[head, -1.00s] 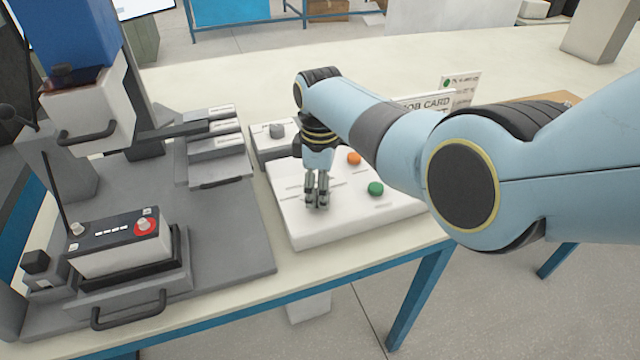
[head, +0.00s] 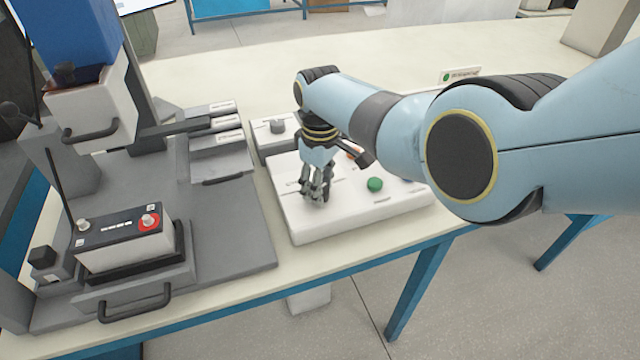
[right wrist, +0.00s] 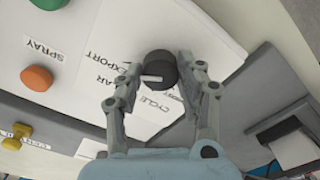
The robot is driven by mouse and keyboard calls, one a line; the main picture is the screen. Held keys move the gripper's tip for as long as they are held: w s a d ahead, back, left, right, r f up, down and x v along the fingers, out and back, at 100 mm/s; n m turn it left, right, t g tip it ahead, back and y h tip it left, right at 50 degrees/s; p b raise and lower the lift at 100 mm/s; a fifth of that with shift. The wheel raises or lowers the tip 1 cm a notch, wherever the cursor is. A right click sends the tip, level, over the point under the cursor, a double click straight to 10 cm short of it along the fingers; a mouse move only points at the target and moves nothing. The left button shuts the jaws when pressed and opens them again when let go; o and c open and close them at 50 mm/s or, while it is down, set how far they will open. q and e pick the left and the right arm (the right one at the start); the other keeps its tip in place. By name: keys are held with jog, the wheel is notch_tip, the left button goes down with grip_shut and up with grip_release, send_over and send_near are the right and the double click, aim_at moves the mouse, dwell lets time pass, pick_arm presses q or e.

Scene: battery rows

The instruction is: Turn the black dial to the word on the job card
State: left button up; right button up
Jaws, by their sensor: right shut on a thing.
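The black dial (right wrist: 160,69) sits on the white panel (right wrist: 205,18) between the fingers of my right gripper (right wrist: 160,80). The fingers are shut on its sides. A white mark on the dial lies toward the left in the right wrist view; I cannot tell which word it points at. Words around it include EXPORT, CYCLE and a partly covered one ending in AR. In the head view my right gripper (head: 318,198) is low over the white panel (head: 300,228) and hides the dial. The job card is hidden behind my right arm. My left gripper is not in view.
A green button (head: 375,185) and an orange button (right wrist: 37,78) are on the panel. A grey box with a knob (head: 277,127) stands behind it. A battery (head: 125,240) sits in a grey fixture at left. A small sign (head: 460,75) stands behind my arm.

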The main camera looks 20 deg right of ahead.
jog(key=o, duration=1.1)
jog(key=shift+o, duration=0.2)
jog(key=shift+r, duration=0.1)
notch_tip(320, 180, up, 12)
